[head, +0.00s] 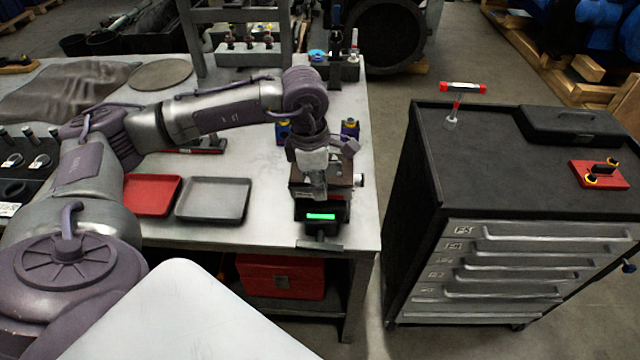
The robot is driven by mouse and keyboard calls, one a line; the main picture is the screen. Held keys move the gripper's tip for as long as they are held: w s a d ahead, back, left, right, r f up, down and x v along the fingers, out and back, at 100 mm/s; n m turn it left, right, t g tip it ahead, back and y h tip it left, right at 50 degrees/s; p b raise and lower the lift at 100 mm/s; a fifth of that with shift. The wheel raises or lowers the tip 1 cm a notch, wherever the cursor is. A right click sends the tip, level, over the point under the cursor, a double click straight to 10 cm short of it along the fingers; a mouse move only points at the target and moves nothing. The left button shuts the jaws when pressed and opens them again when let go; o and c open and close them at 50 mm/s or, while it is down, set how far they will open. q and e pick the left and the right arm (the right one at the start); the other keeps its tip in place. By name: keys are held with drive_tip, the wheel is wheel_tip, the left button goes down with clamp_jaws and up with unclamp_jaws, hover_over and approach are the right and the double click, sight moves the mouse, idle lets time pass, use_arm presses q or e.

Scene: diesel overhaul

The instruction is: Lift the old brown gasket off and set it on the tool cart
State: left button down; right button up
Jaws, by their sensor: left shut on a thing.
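My left arm reaches in from the left over the workbench (100,225). My left gripper (314,192) points down at a small block-like engine part (323,211) near the bench's right front corner. It is shut on the brown gasket (340,174), a thin brown piece at the top of that part. The gripper hides most of the gasket, and I cannot tell whether it is clear of the part below. The tool cart (480,180) stands to the right of the bench, with a black top. My right gripper is not in view.
On the cart top are a red-and-white hammer-like tool (462,88), a black case (572,124) and a red holder (599,175); its middle is bare. Red (152,195) and grey (213,199) trays lie on the bench. A floor gap separates bench and cart.

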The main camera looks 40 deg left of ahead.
use_arm(q)
drive_tip(key=shift+r+b, duration=0.3)
drive_tip(key=shift+r, duration=0.1)
drive_tip(key=r, duration=0.1)
drive_tip(key=d+r+b, duration=0.1)
drive_tip(key=shift+w+r, duration=0.15)
drive_tip(key=shift+r, duration=0.2)
drive_tip(key=w+d+r, duration=0.2)
drive_tip(key=d+r, duration=0.8)
drive_tip(key=r, duration=0.1)
drive_tip(key=shift+w+d+r+b, duration=0.2)
drive_tip(key=shift+r+b, duration=0.2)
drive_tip(key=shift+b, duration=0.05)
drive_tip(key=shift+w, duration=0.1)
